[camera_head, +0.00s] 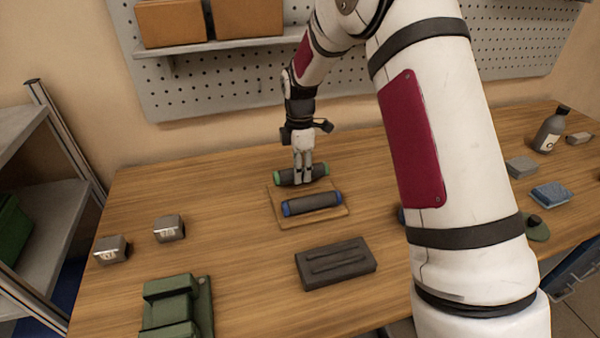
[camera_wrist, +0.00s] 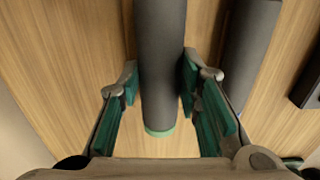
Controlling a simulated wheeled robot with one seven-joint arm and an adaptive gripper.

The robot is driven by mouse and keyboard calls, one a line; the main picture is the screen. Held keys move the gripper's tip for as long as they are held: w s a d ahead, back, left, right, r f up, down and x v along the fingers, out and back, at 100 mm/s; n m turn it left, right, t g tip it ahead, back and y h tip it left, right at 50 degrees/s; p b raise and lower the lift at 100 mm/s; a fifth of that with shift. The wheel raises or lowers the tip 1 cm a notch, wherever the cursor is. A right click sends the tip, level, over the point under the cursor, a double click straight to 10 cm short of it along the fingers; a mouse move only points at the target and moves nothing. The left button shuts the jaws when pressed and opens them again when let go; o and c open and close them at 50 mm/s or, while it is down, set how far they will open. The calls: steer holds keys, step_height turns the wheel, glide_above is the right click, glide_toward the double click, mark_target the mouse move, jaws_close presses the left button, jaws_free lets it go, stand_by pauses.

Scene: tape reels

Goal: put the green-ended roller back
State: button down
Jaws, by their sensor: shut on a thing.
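The green-ended roller (camera_head: 288,177) is a dark grey cylinder with green end bands, at the far edge of a thin tan board (camera_head: 284,220). My gripper (camera_head: 303,181) points down over its middle and is shut on it. In the wrist view the roller (camera_wrist: 162,65) runs between the two teal finger pads (camera_wrist: 160,95), with one green end showing near the palm. I cannot tell whether it touches the board or is slightly raised. A blue-ended roller (camera_head: 312,204) lies on the board just nearer, roughly parallel; its grey body (camera_wrist: 250,50) also shows in the wrist view.
A dark grooved block (camera_head: 335,263) lies nearer on the wooden table (camera_head: 225,245). A green fixture (camera_head: 177,308) stands at front left, with two small grey blocks (camera_head: 169,228) behind it. A bottle (camera_head: 549,130) and a blue item (camera_head: 551,194) are at right. My arm hides part of the table.

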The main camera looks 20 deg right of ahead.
steer(key=shift+f, duration=0.8)
steer(key=shift+f, duration=0.4)
steer(key=c, duration=1.2)
jaws_free()
steer(key=shift+o, duration=0.2)
